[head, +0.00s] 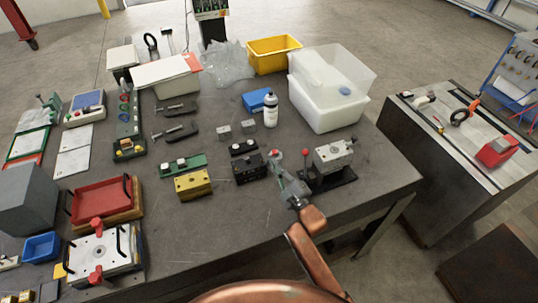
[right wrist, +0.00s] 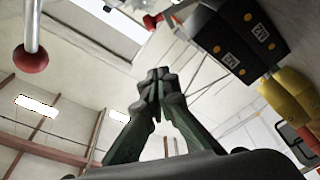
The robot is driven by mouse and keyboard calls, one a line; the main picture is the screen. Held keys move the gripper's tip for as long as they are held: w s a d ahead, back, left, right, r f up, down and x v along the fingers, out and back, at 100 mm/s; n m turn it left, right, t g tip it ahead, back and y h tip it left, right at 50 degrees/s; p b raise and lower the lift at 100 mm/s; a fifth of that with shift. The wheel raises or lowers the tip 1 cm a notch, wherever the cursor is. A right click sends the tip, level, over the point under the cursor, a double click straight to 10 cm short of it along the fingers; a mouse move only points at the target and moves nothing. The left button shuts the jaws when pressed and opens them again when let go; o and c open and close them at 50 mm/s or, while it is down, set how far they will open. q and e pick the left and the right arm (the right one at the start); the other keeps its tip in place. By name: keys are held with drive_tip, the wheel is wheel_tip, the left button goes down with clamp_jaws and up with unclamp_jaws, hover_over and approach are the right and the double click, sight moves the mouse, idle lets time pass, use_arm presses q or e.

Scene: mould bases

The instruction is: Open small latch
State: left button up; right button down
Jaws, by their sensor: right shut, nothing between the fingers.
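My right gripper (head: 275,162) is shut and empty, with its fingers together; they also show in the right wrist view (right wrist: 158,84). It is between a black block (head: 248,168) on its left and a grey metal fixture (head: 333,156) on a black base on its right. A lever with a red ball (head: 305,153) stands at the fixture's left side. The ball shows at upper left in the right wrist view (right wrist: 30,58), apart from the fingers. I cannot tell which part is the small latch. My left gripper is not in view.
A yellow block (head: 193,184) and a green part (head: 183,165) lie left of the black block. A white bottle (head: 271,110) and a clear bin (head: 322,112) stand behind. A white plate with red clamps (head: 103,252) is at front left. The front right tabletop is partly clear.

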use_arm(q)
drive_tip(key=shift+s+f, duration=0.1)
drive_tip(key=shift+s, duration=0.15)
use_arm(e)
drive_tip(key=v, duration=0.3)
drive_tip(key=shift+s, duration=0.15)
